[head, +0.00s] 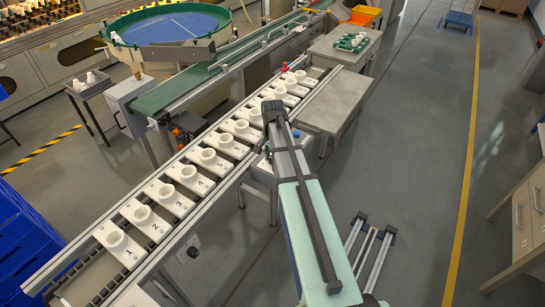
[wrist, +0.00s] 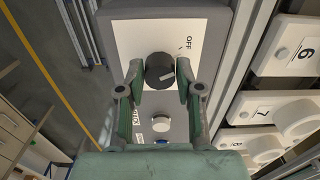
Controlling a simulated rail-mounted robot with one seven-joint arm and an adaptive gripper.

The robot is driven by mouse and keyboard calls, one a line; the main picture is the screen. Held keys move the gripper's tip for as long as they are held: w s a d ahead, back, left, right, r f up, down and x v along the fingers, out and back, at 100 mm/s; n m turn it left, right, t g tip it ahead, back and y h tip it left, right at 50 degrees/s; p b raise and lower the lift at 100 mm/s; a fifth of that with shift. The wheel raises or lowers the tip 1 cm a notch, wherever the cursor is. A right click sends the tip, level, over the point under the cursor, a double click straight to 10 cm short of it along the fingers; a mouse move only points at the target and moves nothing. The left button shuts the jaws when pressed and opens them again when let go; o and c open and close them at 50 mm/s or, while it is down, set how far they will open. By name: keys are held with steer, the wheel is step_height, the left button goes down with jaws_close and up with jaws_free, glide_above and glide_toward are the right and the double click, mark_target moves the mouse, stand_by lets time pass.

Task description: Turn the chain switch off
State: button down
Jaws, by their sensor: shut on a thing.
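The chain switch is a round black knob (wrist: 158,66) on a white plate (wrist: 125,37) of a grey box, seen from above in the wrist view. The word OFF (wrist: 189,36) is printed beyond the knob, to its upper right. A light pointer mark (wrist: 168,76) on the knob lies at its lower right, not at OFF. My gripper (wrist: 160,77) is shut on the knob, one green finger on each side. In the head view the control box (head: 262,173) stands beside the conveyor, and my arm hides the knob.
A white button (wrist: 162,123) and a blue button (wrist: 162,141) sit below the knob. The conveyor carries numbered white socket plates (head: 209,159) close beside the box. A grey table (head: 335,103) stands behind. Open floor (head: 405,180) lies to the right.

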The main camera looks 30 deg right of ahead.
steer(key=shift+n, duration=1)
steer(key=c, duration=0.8)
jaws_free()
steer(key=shift+o, duration=0.2)
step_height(320, 180, up, 12)
